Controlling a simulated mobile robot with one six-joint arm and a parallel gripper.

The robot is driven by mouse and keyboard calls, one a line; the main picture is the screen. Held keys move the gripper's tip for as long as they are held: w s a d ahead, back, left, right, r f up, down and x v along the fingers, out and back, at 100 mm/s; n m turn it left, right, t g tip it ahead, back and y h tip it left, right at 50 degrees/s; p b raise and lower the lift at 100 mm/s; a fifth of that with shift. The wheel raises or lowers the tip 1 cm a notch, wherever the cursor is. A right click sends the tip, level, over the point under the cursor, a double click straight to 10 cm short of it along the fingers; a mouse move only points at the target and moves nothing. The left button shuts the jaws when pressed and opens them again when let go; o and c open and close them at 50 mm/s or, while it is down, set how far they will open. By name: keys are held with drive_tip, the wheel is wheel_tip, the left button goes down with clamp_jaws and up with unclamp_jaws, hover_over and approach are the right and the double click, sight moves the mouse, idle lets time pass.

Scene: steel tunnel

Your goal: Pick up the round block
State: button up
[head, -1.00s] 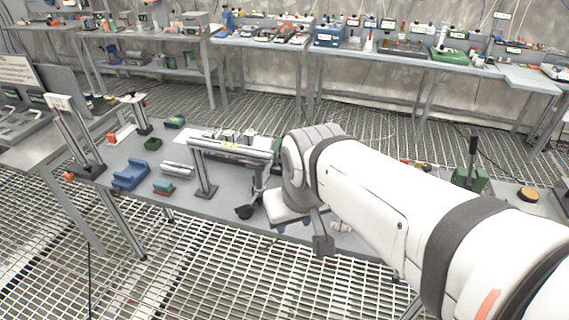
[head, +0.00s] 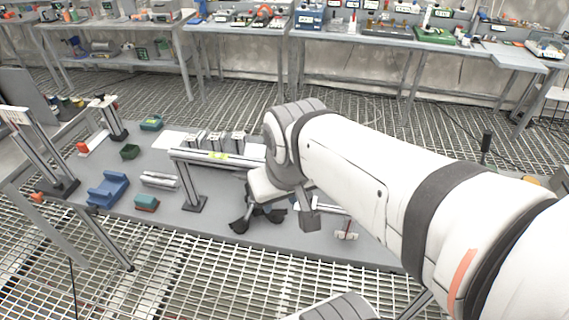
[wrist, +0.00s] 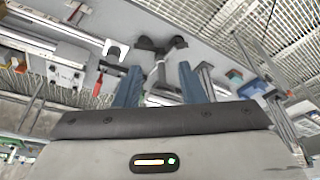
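I cannot clearly pick out a round block in either view. My gripper (wrist: 159,80) shows in the wrist view with its two blue fingers apart and nothing visible held between them. A black-footed stand (wrist: 161,48) shows beyond and between the fingers; I cannot tell whether they touch it. In the head view the stand's dark base (head: 257,216) is on the grey table, partly behind my arm. My fingers are mostly hidden there by my arm's end. The nearer part of the table behind my arm is also hidden.
The grey table (head: 232,226) carries a metal rail frame (head: 216,157), a blue cradle (head: 108,188), a teal block (head: 146,202), a dark green bin (head: 130,152) and a small red-and-white part (head: 346,232). Crowded benches stand behind. Grated floor (head: 190,270) lies in front.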

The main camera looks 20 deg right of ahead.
drive_tip(key=shift+o, duration=1.1)
drive_tip(key=shift+w+f, duration=0.1)
drive_tip(key=shift+w, duration=0.25)
drive_tip(key=shift+o, duration=1.2)
drive_tip(key=w+d+f+m+g, duration=0.2)
drive_tip(key=w+d+f, duration=0.3)
drive_tip(key=w, duration=0.3)
drive_tip(key=shift+d+m, duration=0.85)
drive_tip(key=shift+m, duration=0.05)
drive_tip(key=m+g, duration=0.1)
drive_tip(key=m, duration=0.2)
hover_over(307, 194)
drive_tip(key=f, duration=0.6)
drive_tip(key=shift+s+a+f+p, duration=0.1)
drive_tip(key=shift+s+f+p, duration=0.15)
drive_tip(key=shift+p, duration=0.1)
drive_tip(key=shift+w+f+p, duration=0.15)
drive_tip(key=shift+f+p, duration=0.3)
drive_tip(key=shift+f, duration=1.55)
drive_tip(key=shift+w+f+p, duration=0.1)
drive_tip(key=shift+f+p, duration=0.3)
drive_tip(key=shift+f, duration=1.55)
